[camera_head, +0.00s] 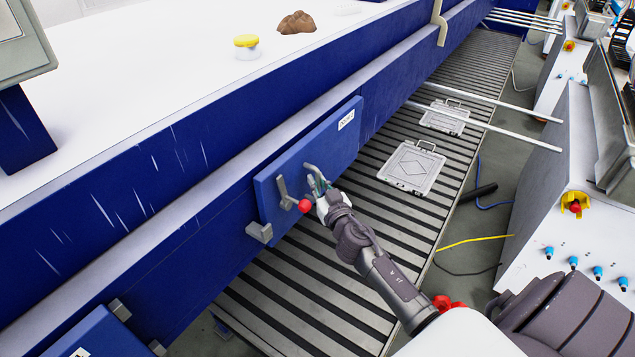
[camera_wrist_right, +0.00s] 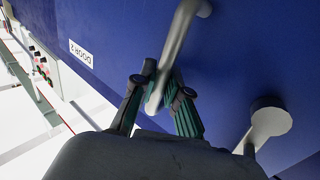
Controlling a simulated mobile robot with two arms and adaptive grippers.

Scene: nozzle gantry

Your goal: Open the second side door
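The side door (camera_head: 335,145) is a blue panel on the blue gantry wall, with a white label that reads DOOR 2 in the wrist view (camera_wrist_right: 80,53). It looks closed or nearly so. Its grey bar handle (camera_wrist_right: 180,40) stands off the panel. My right gripper (camera_head: 318,190) is at this handle, with its fingers (camera_wrist_right: 165,92) on either side of the bar and close against it. A second grey fitting (camera_head: 283,190) sits left of the gripper in the head view; a rounded grey knob (camera_wrist_right: 270,118) shows in the wrist view. My left gripper is out of view.
A slatted conveyor (camera_head: 320,305) runs below the door, with two grey cases (camera_head: 412,167) (camera_head: 444,117) on it. Another blue door (camera_head: 100,340) is at the lower left. White rails (camera_head: 500,125) cross the conveyor. A yellow-lidded jar (camera_head: 246,47) and a brown lump (camera_head: 297,22) lie on the white top.

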